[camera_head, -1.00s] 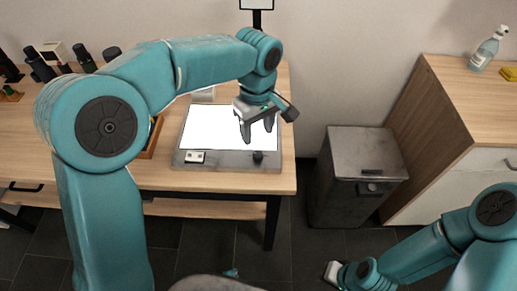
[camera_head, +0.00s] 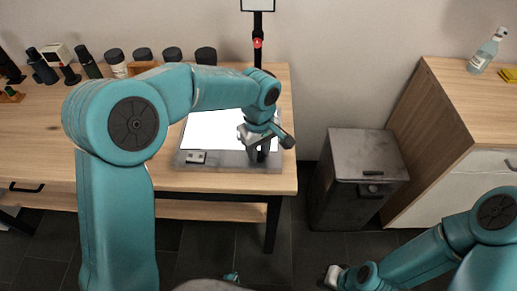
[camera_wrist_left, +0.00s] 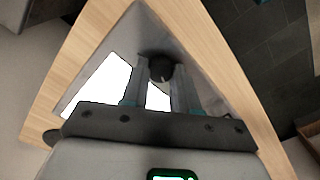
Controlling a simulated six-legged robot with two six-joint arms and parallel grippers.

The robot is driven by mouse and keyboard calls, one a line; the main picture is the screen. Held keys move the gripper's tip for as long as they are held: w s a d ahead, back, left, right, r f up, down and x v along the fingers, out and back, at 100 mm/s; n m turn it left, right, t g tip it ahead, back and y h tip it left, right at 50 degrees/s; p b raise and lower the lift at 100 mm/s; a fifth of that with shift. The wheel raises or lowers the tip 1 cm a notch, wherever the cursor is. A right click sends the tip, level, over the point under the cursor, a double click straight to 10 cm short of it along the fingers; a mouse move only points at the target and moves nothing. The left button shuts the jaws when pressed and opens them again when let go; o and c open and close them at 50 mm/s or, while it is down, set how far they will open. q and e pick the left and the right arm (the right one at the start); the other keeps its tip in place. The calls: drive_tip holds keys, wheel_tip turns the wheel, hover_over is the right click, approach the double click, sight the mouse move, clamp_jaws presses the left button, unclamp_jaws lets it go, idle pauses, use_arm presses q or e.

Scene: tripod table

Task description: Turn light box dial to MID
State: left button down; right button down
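The light box (camera_head: 225,159) lies on the wooden table, a grey slab with a glowing white panel. Its dark round dial (camera_wrist_left: 161,68) is at the near right corner, and in the head view it is mostly hidden by my left gripper. My left gripper (camera_head: 259,152) points down over that corner. In the left wrist view its two fingers (camera_wrist_left: 161,75) are apart, one on either side of the dial, with narrow gaps showing. Any contact and the dial's setting are too small to tell. My right gripper (camera_head: 333,276) is low at the bottom right, away from the table, its fingers unclear.
A small pale switch plate (camera_head: 195,157) is on the light box's near left. A dark stand (camera_head: 257,45) rises behind it. Several dark bottles and jars (camera_head: 143,56) line the table's back. A grey bin (camera_head: 359,180) and a wooden cabinet (camera_head: 470,115) stand right.

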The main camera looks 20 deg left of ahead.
sight(259, 154)
use_arm(q)
drive_tip(key=shift+m, duration=0.4)
drive_tip(key=m+p, duration=0.1)
drive_tip(key=m, duration=0.4)
drive_tip(key=shift+r+m, duration=0.15)
drive_tip(key=shift+m, duration=0.25)
drive_tip(key=m, duration=0.3)
drive_tip(key=shift+p, duration=0.3)
drive_tip(key=shift+w+m+p, duration=0.1)
drive_tip(key=shift+m+p, duration=0.25)
drive_tip(key=shift+m, duration=1.65)
drive_tip(key=c, duration=0.8)
unclamp_jaws()
drive_tip(key=shift+d, duration=0.1)
drive_tip(key=shift+c, duration=0.2)
wheel_tip(259, 154, up, 16)
drive_tip(key=p, duration=0.1)
drive_tip(key=shift+r, duration=0.15)
